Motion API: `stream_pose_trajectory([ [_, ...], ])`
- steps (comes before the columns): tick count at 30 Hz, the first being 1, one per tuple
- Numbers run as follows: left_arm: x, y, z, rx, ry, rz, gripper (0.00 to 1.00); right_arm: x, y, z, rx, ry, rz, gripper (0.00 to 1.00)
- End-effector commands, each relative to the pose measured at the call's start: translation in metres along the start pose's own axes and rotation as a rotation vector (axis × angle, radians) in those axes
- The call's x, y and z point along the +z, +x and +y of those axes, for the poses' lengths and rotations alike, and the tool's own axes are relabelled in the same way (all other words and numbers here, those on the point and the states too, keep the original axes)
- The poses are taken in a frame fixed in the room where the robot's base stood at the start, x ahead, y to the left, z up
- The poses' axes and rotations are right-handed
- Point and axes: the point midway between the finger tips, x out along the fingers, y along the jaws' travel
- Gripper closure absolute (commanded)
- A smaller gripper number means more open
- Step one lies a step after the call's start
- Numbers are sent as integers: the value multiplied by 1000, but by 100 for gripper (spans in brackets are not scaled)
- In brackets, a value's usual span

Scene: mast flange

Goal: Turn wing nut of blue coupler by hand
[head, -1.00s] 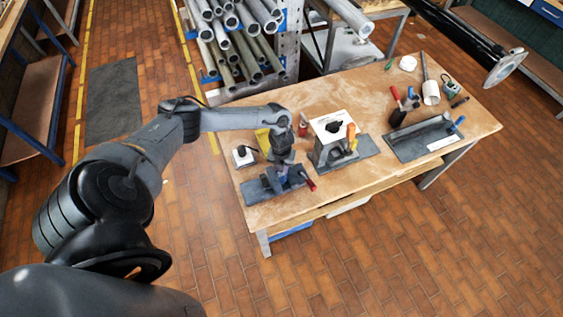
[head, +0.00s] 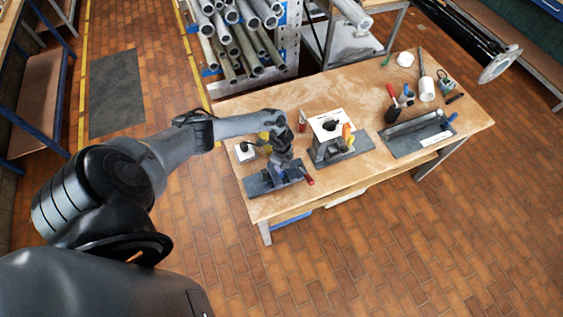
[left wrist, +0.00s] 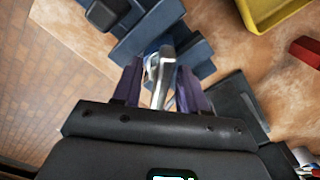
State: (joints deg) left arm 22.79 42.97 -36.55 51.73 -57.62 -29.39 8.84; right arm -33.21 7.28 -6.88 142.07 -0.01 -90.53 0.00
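The blue coupler (head: 279,173) sits on a dark plate at the table's near left corner. In the left wrist view its blue body (left wrist: 197,52) lies just beyond the fingers. A bright metal part (left wrist: 163,74), perhaps the wing nut or its stem, stands between the fingers. My left gripper (head: 281,166) points down at the coupler. In the left wrist view its two purple fingers (left wrist: 161,84) are apart, one on each side of the metal part. A narrow gap shows on the left finger's side; contact on the right is unclear. My right gripper is not in view.
A white-topped fixture (head: 328,122) with an orange-handled tool stands right of the coupler. A yellow bin (left wrist: 270,12) and a small white box (head: 245,151) are close by. A dark tray (head: 405,138) lies farther right. The table's front middle is bare.

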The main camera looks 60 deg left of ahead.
Motion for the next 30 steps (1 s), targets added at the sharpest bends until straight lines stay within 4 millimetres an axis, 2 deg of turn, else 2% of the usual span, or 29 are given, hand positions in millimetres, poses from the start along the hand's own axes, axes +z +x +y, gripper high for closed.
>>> stream_pose_trajectory([
  [10, 0, -5, -1, -2, 3, 1, 58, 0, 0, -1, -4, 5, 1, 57],
  [21, 0, -42, -1, -2, 6, 1, 58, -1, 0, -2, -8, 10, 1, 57],
  [30, 0, -51, -1, -1, 5, 1, 58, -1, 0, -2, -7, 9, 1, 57],
])
